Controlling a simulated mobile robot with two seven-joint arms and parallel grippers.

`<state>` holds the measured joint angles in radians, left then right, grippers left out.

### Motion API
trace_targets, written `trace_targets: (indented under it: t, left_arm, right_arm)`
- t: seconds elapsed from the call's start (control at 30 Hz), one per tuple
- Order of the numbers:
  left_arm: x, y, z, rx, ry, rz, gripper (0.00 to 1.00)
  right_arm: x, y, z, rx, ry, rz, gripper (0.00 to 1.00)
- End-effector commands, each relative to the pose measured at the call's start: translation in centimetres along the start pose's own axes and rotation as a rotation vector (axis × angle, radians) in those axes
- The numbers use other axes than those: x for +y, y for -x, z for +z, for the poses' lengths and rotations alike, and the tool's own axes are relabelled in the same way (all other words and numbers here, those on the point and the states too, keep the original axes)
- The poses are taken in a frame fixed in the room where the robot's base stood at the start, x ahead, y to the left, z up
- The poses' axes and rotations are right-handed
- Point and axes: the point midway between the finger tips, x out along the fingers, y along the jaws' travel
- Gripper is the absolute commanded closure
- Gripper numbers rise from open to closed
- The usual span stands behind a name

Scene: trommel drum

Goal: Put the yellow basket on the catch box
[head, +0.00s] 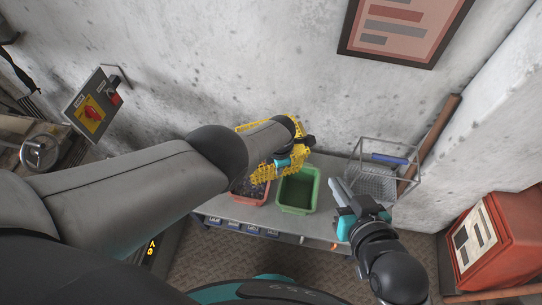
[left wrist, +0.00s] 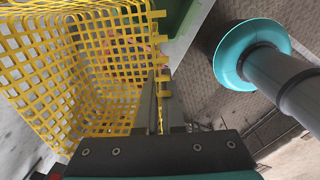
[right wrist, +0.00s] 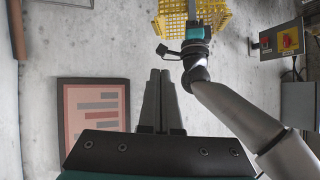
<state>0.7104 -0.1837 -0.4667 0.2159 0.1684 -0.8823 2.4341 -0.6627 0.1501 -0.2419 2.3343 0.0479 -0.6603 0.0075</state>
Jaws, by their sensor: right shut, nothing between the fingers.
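The yellow basket (head: 264,174) is a mesh basket, partly hidden by my left wrist in the head view. It hangs above the red bin (head: 249,199) on the bench. My left gripper (head: 281,163) is at its rim; in the left wrist view the fingers close on the wall of the basket (left wrist: 60,75). The red bin shows blurred through the mesh. A green bin (head: 298,190) stands to its right, open and empty. I cannot tell which bin is the catch box. My right gripper (head: 341,190) is shut and empty, right of the green bin.
A grey wire basket (head: 374,184) with a blue item stands at the bench's right end, close to my right gripper. A brown post leans on the wall beside it. A red cabinet (head: 492,240) is at far right, a switch panel (head: 92,108) at left.

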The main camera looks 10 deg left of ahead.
Motion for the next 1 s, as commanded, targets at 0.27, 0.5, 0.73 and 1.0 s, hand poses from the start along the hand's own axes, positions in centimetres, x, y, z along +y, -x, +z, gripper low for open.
trace_targets:
  t: [0.27, 0.5, 0.73, 1.0]
  left_arm:
    - [0.1, 0.7, 0.1, -0.001, -0.001, 0.001, 1.0]
    - [0.6, 0.5, -0.1, -0.003, -0.014, 0.003, 1.0]
    - [2.6, 0.5, -0.7, -0.005, -0.085, 0.003, 1.0]
    - [3.2, 0.7, -0.9, -0.007, -0.115, 0.001, 1.0]
  right_arm:
    - [-0.1, 0.3, -0.5, 0.0, 0.0, 0.0, 1.0]
    - [0.1, -0.3, 0.5, -0.013, 0.0, 0.003, 1.0]
    - [0.8, -2.7, 4.9, -0.075, 0.002, 0.015, 1.0]
    - [1.0, -3.4, 6.1, -0.094, 0.003, 0.019, 1.0]
